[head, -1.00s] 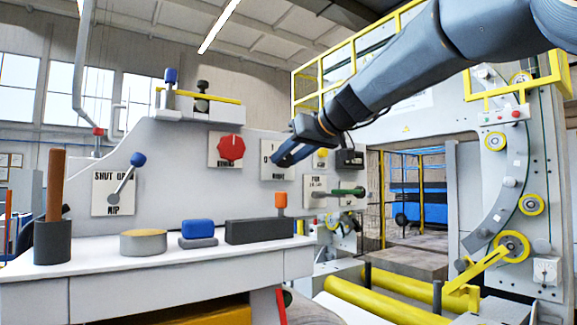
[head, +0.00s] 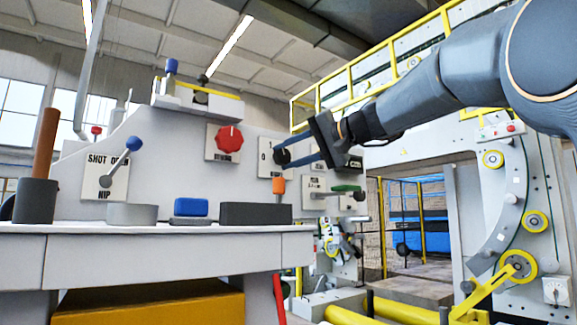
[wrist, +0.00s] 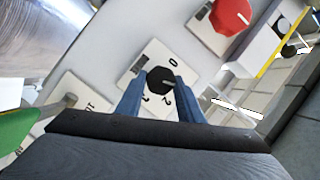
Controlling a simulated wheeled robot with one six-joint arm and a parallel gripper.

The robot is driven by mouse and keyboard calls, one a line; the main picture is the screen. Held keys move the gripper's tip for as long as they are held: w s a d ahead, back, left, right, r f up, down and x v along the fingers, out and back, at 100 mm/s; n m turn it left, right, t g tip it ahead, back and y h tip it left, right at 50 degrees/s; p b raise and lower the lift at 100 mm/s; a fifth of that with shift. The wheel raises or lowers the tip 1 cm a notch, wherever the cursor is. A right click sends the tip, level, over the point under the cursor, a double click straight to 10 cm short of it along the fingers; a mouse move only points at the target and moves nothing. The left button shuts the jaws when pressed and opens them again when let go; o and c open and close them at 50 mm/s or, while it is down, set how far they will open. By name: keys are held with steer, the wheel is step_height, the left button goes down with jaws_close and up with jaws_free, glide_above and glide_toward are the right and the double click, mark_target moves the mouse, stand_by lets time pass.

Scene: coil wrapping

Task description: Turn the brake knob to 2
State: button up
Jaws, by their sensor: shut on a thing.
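The brake knob (wrist: 159,80) is a small black knob on a white plate (head: 265,168) with printed digits. In the wrist view the plate shows a 0, a 2 and a 3 around the knob. In the head view a 0 and a 1 show on it. My gripper (head: 284,157) reaches in from the right, its two blue fingers on either side of the knob and shut on it. Which digit the knob points to I cannot tell. In the head view the fingers hide part of the plate.
A red knob (head: 229,138) sits on a plate to the left. A blue-knobbed lever (head: 134,143) is further left. A dark block (head: 256,213) stands on the shelf below.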

steer(key=m+b, duration=0.1)
steer(key=m, duration=0.1)
steer(key=m+y+b, duration=0.1)
steer(key=b, duration=0.1)
steer(key=m+y+b, duration=0.1)
steer(key=m+b, duration=0.1)
steer(key=shift+d+f+m+t, duration=0.1)
steer(key=shift+f+m+t, duration=0.2)
steer(key=shift+f+t, duration=0.1)
steer(key=shift+m+t+y+b, duration=0.5)
steer(key=shift+m+t+b, duration=0.2)
steer(key=shift+m+b, duration=1.15)
steer(key=shift+m, duration=0.25)
steer(key=o, duration=1.1)
steer(key=shift+c, duration=0.2)
steer(key=b+v, duration=0.1)
steer(key=v, duration=0.6)
steer(key=shift+s+d, duration=0.15)
steer(key=shift+d, duration=0.15)
steer(key=shift+f, duration=0.1)
